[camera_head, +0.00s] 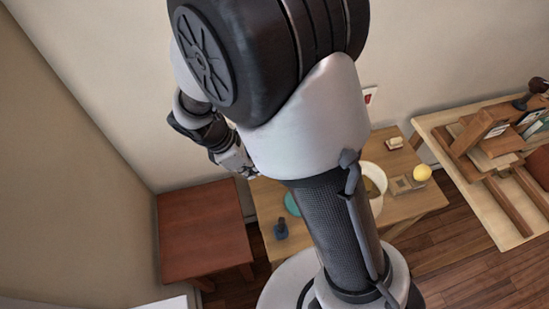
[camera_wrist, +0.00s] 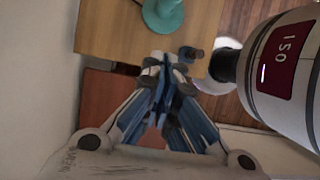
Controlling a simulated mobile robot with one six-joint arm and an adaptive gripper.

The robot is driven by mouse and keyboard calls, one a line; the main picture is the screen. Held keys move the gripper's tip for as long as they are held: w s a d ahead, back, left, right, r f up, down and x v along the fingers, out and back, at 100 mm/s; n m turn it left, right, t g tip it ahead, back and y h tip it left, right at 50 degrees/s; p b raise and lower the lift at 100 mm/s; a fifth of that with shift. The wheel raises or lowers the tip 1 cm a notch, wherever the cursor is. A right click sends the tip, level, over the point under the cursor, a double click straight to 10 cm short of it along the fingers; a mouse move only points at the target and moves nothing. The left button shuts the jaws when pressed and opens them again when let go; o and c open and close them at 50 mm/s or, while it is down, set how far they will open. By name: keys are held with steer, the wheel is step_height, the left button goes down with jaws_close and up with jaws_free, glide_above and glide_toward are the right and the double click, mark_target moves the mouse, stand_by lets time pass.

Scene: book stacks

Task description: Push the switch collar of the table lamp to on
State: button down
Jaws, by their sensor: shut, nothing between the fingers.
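A teal round base with a stem, apparently the table lamp (camera_wrist: 163,14), stands on the light wooden table at the top of the wrist view. Its upper part is cut off there, and I cannot make out a switch collar. In the head view, part of a teal disc (camera_head: 291,204) shows beside my arm, which hides much of that area. My gripper (camera_wrist: 165,62) is shut and empty, with its fingertips below the lamp base in the wrist picture. In the head view, my gripper (camera_head: 246,172) is partly hidden at the table's far left corner.
A small dark blue object (camera_head: 281,230) stands near the light table's (camera_head: 407,206) front edge. A white round container (camera_head: 377,188), a yellow ball (camera_head: 421,173) and a small box (camera_head: 395,142) are farther right. A red-brown table (camera_head: 205,230) at left is bare. Walls stand close behind and left.

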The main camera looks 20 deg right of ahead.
steer(key=d+f+b, duration=0.5)
steer(key=d+f, duration=0.2)
steer(key=f, duration=0.2)
steer(key=shift+d+f, duration=0.15)
steer(key=shift+d, duration=0.25)
steer(key=shift+d, duration=1.1)
